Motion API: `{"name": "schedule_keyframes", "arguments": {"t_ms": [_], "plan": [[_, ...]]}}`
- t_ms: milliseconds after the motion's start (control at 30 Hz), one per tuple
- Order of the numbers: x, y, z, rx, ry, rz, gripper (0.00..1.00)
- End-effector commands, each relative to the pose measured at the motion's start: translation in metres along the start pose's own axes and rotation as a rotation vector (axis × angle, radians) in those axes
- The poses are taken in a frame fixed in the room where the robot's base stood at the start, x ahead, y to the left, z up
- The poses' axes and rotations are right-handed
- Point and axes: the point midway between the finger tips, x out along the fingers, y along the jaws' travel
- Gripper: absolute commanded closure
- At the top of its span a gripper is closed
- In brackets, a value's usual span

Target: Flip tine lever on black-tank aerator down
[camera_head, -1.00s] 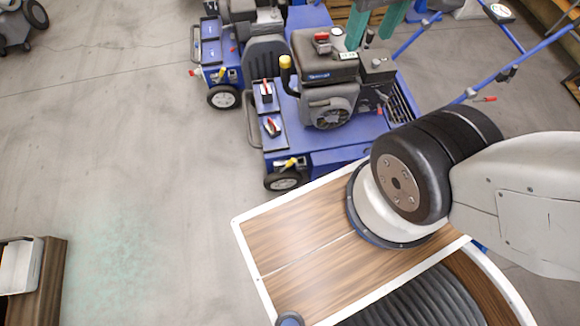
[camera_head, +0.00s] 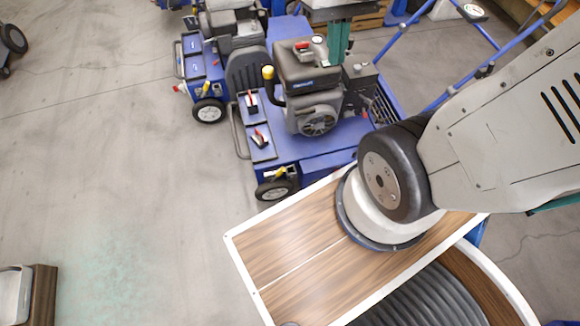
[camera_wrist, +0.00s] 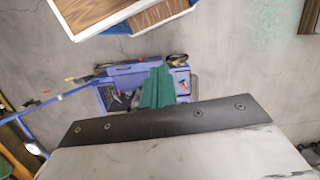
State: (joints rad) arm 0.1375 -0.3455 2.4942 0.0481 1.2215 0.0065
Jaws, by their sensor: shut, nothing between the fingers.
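The nearest blue aerator (camera_head: 330,142) has a dark, nearly black tank (camera_head: 305,65) on its engine. Its left side panel carries two red-and-white levers, an upper one (camera_head: 251,99) and a lower one (camera_head: 259,137). A yellow handle (camera_head: 279,173) sits by the front wheel, and a yellow knob (camera_head: 267,72) stands by the engine. No label shows which is the tine lever. My gripper (camera_head: 338,42) has teal fingers, shut and empty, behind the tank. In the wrist view my gripper (camera_wrist: 157,88) overlaps a blue aerator (camera_wrist: 125,76).
A second blue aerator with a grey tank (camera_head: 232,33) stands just behind, with part of another beyond it. Blue handlebars (camera_head: 470,85) rise on the right. Open concrete floor (camera_head: 120,130) lies to the left. A brown box (camera_head: 42,295) is at the lower left.

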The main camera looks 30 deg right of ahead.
Motion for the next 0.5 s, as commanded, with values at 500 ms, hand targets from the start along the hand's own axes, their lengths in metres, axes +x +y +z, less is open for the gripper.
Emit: {"name": "schedule_keyframes", "arguments": {"t_ms": [500], "plan": [[0.075,0.008,-0.096,0.217,-0.273,-0.209,1.00]]}}
